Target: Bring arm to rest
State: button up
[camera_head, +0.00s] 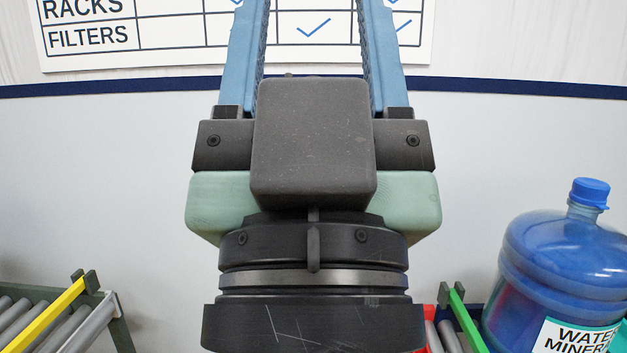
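My gripper (314,30) stands upright in the middle of the view, pointing up. Its two blue fingers are wide apart, and the wall chart shows between them with nothing held in the visible part. The fingertips are cut off by the top edge. The dark gripper body and wrist hide the middle of the scene below.
A blue water jug (545,262) with a blue cap stands at the right. Roller conveyor ends show at lower left (88,325) and, with a green rail (466,320), at lower right. A chart (165,36) hangs on the pale wall behind.

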notch_tip(320, 180, up, 19)
jog(key=p, duration=1.6)
jog(key=shift+f, duration=0.15)
